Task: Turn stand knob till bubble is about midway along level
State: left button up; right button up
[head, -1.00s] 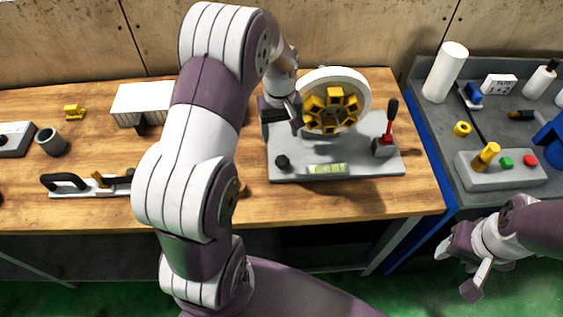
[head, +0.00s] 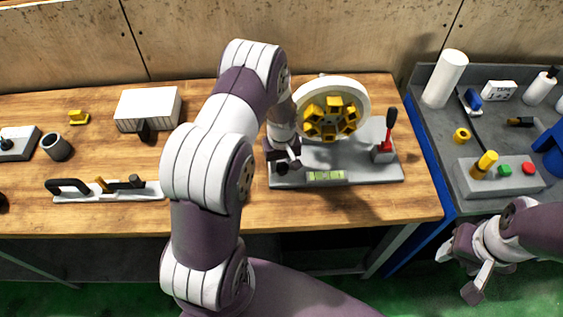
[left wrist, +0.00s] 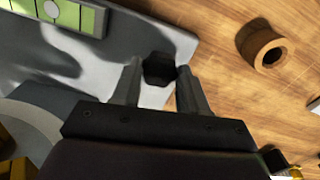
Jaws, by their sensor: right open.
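The stand knob (left wrist: 158,68) is small, black and lobed, at the near left corner of the grey stand (head: 360,172). In the left wrist view it lies between the two fingertips of my left gripper (left wrist: 157,82), which is open; I cannot tell whether either finger touches it. In the head view my left gripper (head: 284,163) is over that corner and partly hides the knob. The green level (head: 326,176) is set in the stand's front edge. In the left wrist view the level (left wrist: 75,14) is cut off by the frame, with a round pale bubble (left wrist: 51,9). My right gripper (head: 461,272) is open and empty.
A white wheel with yellow blocks (head: 332,118) and a red lever with black grip (head: 387,140) stand on the stand. A grey side bench (head: 450,130) holds a button box (head: 500,182).

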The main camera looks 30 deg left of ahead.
aim_at(282, 166)
pick_arm(q)
jog(key=c, duration=0.4)
jog(key=shift+m, duration=0.8)
jog(key=m, duration=0.3)
jog(key=o, duration=1.1)
notch_tip(282, 166, up, 13)
jog(key=b, duration=0.2)
jog(key=shift+f+b, duration=0.15)
jog(key=shift+b, duration=0.25)
